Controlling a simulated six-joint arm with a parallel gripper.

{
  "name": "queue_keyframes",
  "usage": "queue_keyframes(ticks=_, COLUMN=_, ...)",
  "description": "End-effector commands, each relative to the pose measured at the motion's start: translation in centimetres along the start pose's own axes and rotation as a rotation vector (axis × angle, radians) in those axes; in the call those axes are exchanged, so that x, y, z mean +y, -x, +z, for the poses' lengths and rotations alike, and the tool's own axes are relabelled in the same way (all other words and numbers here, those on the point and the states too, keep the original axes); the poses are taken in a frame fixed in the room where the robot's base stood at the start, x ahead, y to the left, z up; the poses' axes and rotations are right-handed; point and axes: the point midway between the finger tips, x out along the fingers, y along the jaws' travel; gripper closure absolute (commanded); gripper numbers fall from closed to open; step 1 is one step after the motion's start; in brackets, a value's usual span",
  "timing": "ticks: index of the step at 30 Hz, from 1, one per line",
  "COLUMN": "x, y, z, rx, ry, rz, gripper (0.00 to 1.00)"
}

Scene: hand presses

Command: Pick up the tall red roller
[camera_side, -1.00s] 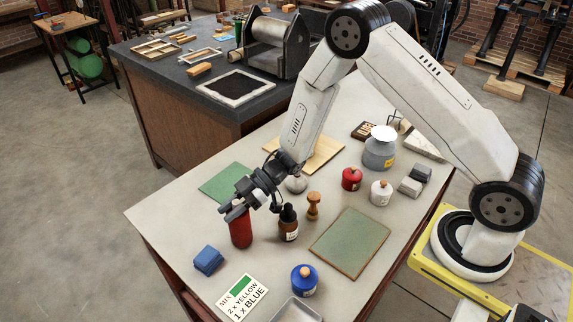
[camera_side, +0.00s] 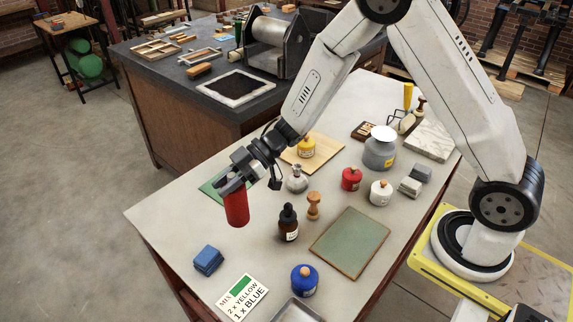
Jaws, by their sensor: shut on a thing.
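The tall red roller (camera_side: 237,208) is a red cylinder, upright with a slight tilt, at the left of the light table. My gripper (camera_side: 232,183) is shut on its top end and holds it. The roller appears raised above the tabletop. The fingers hide its upper end.
A dark dropper bottle (camera_side: 288,224) and a wooden stamp-like piece (camera_side: 313,206) stand to the right. A blue block (camera_side: 208,260) and a mixing card (camera_side: 243,297) lie in front. A green sheet (camera_side: 213,188) lies behind. A blue pot (camera_side: 304,279) stands near the front.

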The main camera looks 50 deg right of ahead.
Motion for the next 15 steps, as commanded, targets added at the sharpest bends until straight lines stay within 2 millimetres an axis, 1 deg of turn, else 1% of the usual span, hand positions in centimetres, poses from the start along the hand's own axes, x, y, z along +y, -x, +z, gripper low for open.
queue_keyframes(ticks=1, x=0.1, y=0.2, z=-0.6, rx=0.003, ry=0.003, rz=0.001, gripper=1.00)
queue_keyframes(ticks=6, x=0.1, y=0.6, z=-1.5, rx=0.002, ry=0.001, rz=0.002, gripper=1.00)
queue_keyframes(ticks=15, x=0.1, y=0.7, z=-1.8, rx=0.002, ry=0.000, rz=0.001, gripper=1.00)
